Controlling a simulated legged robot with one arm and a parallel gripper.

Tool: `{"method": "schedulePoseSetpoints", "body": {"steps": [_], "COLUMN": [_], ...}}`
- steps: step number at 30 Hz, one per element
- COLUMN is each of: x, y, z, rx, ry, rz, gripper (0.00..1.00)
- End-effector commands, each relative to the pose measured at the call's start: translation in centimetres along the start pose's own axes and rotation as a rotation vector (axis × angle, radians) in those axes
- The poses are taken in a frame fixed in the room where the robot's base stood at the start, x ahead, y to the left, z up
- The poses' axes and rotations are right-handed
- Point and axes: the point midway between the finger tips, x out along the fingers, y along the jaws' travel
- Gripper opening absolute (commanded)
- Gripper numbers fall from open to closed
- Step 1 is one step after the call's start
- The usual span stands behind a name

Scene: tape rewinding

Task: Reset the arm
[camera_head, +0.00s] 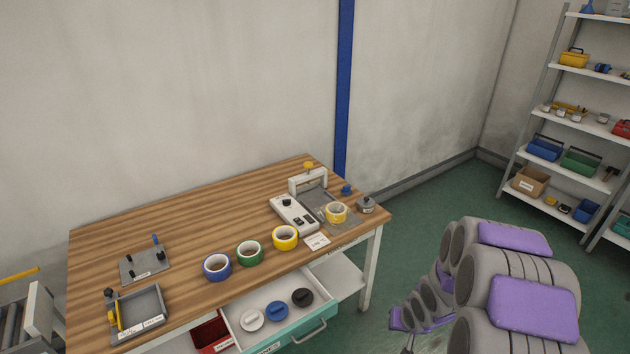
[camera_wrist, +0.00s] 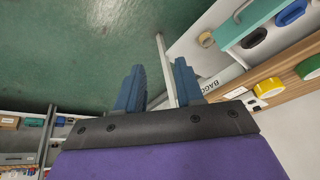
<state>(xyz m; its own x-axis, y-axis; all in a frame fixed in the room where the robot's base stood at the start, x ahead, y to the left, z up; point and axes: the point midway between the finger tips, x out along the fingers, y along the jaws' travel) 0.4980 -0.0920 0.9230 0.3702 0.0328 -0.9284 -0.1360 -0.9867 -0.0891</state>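My gripper (camera_wrist: 158,68) shows in the wrist view with its two blue fingers apart and nothing between them. It is beside the table, over the green floor (camera_wrist: 70,50), clear of the tapes and the machine. In the head view my grey and purple arm fills the lower right, off the table's right end. The gripper's fingers cannot be made out there.
The wooden table (camera_head: 190,225) holds blue (camera_head: 217,267), green (camera_head: 249,253) and yellow (camera_head: 286,238) tape rolls and a white machine (camera_head: 294,214). The teal-fronted drawer (camera_head: 309,332) stands open. Shelves (camera_head: 565,121) stand at right, with floor between.

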Motion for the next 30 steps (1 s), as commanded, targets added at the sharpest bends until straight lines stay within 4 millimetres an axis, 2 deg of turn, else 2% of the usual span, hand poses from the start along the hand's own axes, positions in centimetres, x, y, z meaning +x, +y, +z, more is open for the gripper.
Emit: {"method": "schedulePoseSetpoints", "body": {"steps": [1,6,14,20,24,30], "x": [-1.8,-7.4,-15.9,-22.2,-26.4,-31.6], "y": [0.0,0.3,-0.4,-1.8,-3.1,-5.1], "z": [-0.3,0.5,3.8,7.8,11.3,17.0], "rx": [-0.012,-0.040,-0.061,-0.071,-0.083,-0.109], "ry": [-0.007,-0.069,-0.182,-0.275,-0.344,-0.446], "rz": [0.028,0.115,0.196,0.209,0.194,0.143], "gripper": [0.37,0.37,0.37,0.37,0.37,0.37]}}
